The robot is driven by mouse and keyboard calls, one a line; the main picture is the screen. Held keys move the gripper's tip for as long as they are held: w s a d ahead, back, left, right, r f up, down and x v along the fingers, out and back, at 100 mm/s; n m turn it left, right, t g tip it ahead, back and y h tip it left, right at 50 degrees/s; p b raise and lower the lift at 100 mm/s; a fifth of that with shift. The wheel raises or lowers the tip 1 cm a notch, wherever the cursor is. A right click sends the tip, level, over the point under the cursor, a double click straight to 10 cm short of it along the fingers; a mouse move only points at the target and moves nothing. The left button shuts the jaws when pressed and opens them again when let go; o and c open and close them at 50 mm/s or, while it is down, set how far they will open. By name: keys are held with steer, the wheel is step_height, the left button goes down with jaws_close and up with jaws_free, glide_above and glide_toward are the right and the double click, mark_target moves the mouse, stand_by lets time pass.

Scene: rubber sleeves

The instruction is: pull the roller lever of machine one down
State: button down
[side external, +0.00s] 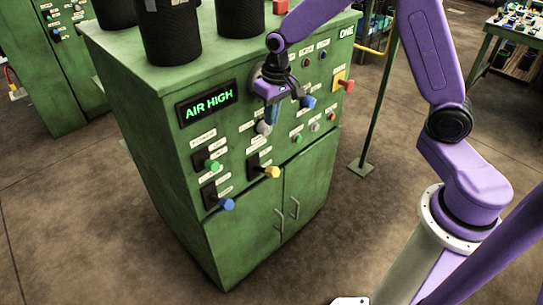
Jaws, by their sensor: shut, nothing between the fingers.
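Machine one is a green cabinet (160,140) with "ONE" at the top right of its sloped panel. My gripper (271,117) is shut and empty in front of the panel's middle, just above a grey knob (264,127). It hides part of the panel; contact cannot be told.
A lit display (209,103) reads "AIR HIGH". Black rollers (170,35) stand on the cabinet top. Cabinet doors with handles are below. A green post (377,90) stands right of the cabinet, and a table (514,27) with small parts is at the far right.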

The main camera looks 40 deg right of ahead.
glide_above(271, 167)
steer(key=w+d, duration=0.1)
steer(key=w, duration=0.1)
step_height(271, 167, down, 10)
steer(key=shift+s+a+f, duration=0.1)
steer(key=shift+s+f, duration=0.2)
steer(key=shift+f, duration=0.25)
steer(key=shift+s+a+f, duration=0.1)
steer(key=shift+s+f, duration=0.2)
steer(key=shift+f, duration=0.2)
steer(key=shift+s+a+f, duration=0.1)
steer(key=shift+s+f, duration=0.2)
steer(key=shift+f, duration=0.3)
steer(key=shift+s, duration=0.15)
